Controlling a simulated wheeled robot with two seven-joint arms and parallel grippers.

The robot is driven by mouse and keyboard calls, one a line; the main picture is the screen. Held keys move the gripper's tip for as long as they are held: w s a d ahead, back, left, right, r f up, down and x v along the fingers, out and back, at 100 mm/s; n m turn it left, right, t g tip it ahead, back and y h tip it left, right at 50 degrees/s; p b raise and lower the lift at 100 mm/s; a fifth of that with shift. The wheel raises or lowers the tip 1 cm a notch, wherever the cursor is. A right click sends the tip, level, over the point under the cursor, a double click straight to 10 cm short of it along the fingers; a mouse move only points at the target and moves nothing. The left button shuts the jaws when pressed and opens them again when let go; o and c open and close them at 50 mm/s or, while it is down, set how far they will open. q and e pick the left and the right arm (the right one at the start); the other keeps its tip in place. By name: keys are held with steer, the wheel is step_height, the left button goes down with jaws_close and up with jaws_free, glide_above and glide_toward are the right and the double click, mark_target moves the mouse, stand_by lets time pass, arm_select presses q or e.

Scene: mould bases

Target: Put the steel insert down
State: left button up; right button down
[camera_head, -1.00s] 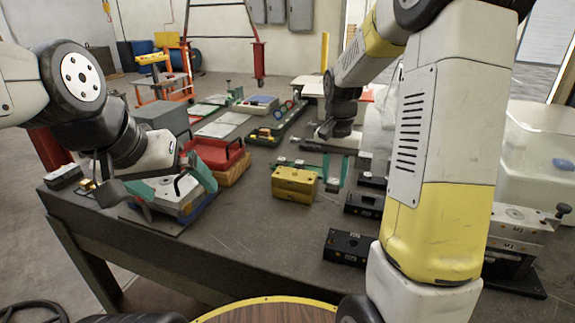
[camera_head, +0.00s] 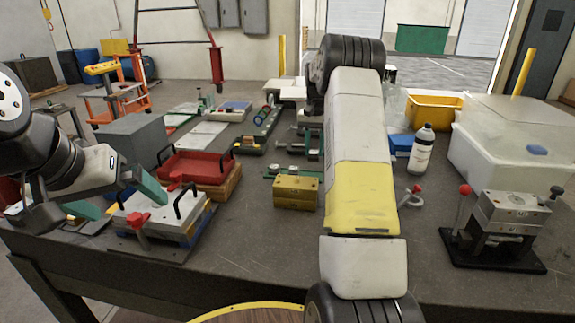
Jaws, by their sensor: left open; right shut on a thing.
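My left gripper (camera_head: 114,199) is open, its teal fingers apart, at the left of the bench beside a pale metal plate block (camera_head: 165,218) with black handles. My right arm reaches up the middle of the head view and bends down beyond its elbow. Only part of my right gripper (camera_head: 313,142) shows, past the elbow and behind the yellow block. It is shut, but my arm covers most of it. The steel insert cannot be made out; the grip area is hidden.
A yellow block (camera_head: 296,192) stands left of my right arm. A red tray (camera_head: 203,165) is further left. At right are a bottle (camera_head: 421,150), a fixture with steel blocks (camera_head: 508,213) and a clear bin (camera_head: 510,150). The bench front between centre and left is bare.

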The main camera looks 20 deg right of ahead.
step_height(320, 180, down, 7)
steer(key=shift+r, duration=0.15)
stand_by(0.4)
steer(key=shift+f, duration=0.2)
steer(key=c, duration=1.1)
jaws_free()
steer(key=shift+o, duration=0.2)
